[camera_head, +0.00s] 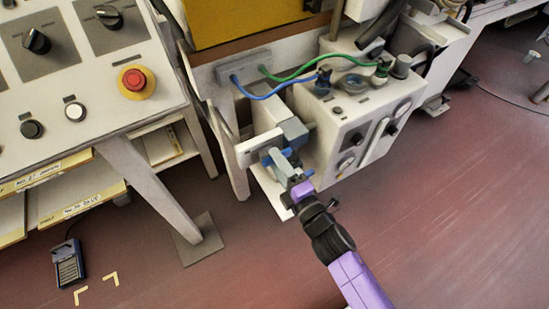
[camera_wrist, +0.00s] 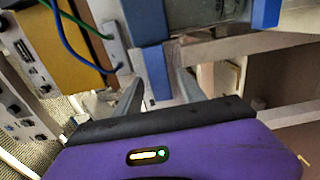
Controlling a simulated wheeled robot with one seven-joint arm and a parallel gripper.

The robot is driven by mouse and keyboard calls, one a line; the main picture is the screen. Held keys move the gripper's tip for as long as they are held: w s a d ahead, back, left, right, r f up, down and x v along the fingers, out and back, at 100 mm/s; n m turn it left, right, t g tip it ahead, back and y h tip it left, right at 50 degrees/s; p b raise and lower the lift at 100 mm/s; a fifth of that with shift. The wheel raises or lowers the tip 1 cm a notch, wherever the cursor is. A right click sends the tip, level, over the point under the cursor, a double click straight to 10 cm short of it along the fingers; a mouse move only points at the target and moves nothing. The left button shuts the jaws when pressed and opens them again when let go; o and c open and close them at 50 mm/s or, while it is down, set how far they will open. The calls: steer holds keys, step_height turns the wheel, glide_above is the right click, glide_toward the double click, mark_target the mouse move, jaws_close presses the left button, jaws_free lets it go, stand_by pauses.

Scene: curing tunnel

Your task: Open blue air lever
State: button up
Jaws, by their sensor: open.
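The blue air lever (camera_wrist: 157,72) shows in the wrist view as a blue bar running down from a grey and blue block (camera_wrist: 193,14). My gripper (camera_wrist: 161,85) is open, with one finger on each side of the bar's lower end. I cannot tell whether either finger touches it. In the head view my gripper (camera_head: 280,163) is at the grey block (camera_head: 293,131) on the left side of the white hose unit (camera_head: 335,120). Blue parts show beside the fingers there, but the gripper partly hides the lever.
A blue hose (camera_head: 262,97) and a green hose (camera_head: 297,73) run above the block to the unit's top. A control desk with a red stop button (camera_head: 134,79) stands at left. A foot pedal (camera_head: 68,264) lies on the floor. The floor at right is clear.

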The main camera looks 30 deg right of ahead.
steer(key=s, duration=0.6)
stand_by(0.5)
steer(key=s+r+m+g+p, duration=0.1)
steer(key=s+r+m+p, duration=0.1)
steer(key=s+r+m, duration=0.3)
steer(key=s+a+r+m+g+p, duration=0.1)
steer(key=s+r+m, duration=0.5)
steer(key=s, duration=0.6)
steer(key=s+r+m+g+p, duration=0.1)
steer(key=s+r+m+p, duration=0.2)
steer(key=s+r+m, duration=0.2)
steer(key=shift+s+a+r+m, duration=0.4)
steer(key=shift+s+m, duration=0.7)
steer(key=shift+s, duration=0.95)
